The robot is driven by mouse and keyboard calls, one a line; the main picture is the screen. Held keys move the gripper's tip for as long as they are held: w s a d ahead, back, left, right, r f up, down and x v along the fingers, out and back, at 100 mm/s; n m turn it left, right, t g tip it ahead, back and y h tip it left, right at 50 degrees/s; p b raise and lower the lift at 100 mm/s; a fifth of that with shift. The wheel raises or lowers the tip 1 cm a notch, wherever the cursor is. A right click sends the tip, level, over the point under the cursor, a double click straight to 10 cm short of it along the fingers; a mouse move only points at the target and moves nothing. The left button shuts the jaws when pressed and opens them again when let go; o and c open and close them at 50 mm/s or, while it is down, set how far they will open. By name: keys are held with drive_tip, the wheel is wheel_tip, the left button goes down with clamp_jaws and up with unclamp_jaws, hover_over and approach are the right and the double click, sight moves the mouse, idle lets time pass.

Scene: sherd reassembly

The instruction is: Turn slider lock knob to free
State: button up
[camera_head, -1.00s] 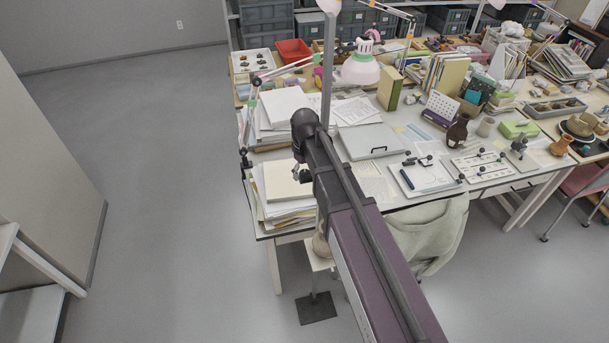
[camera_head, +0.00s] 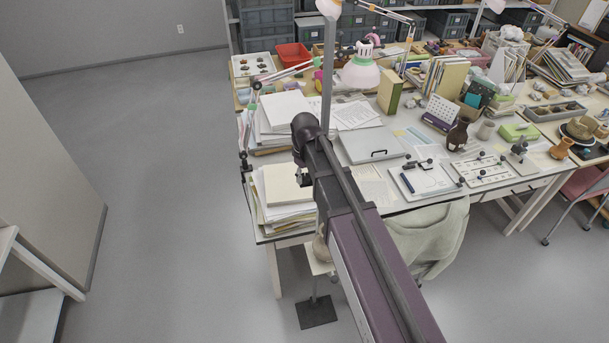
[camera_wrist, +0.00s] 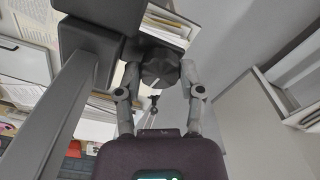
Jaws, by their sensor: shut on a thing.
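A dark, round, ridged knob (camera_wrist: 160,72) sits between the two grey fingers of my gripper (camera_wrist: 158,78) in the wrist view. The fingers are shut on it, one on each side. The knob adjoins a dark block (camera_wrist: 98,40) beside a long grey bar (camera_wrist: 68,105). Its lock position cannot be read. In the head view my gripper (camera_head: 304,178) shows only in small part beside my arm, just above the paper stack at the desk's left front. The knob cannot be made out there. A grey vertical post (camera_head: 327,75) rises behind my arm.
A paper stack (camera_head: 285,187) lies close under my gripper. A chair with a pale cloth (camera_head: 430,232) stands at the desk's front. The floor (camera_head: 170,200) to the left is clear.

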drive_tip(key=shift+n, duration=1.3)
drive_tip(key=o, duration=1.2)
drive_tip(key=shift+c, duration=0.2)
drive_tip(key=shift+m, duration=0.3)
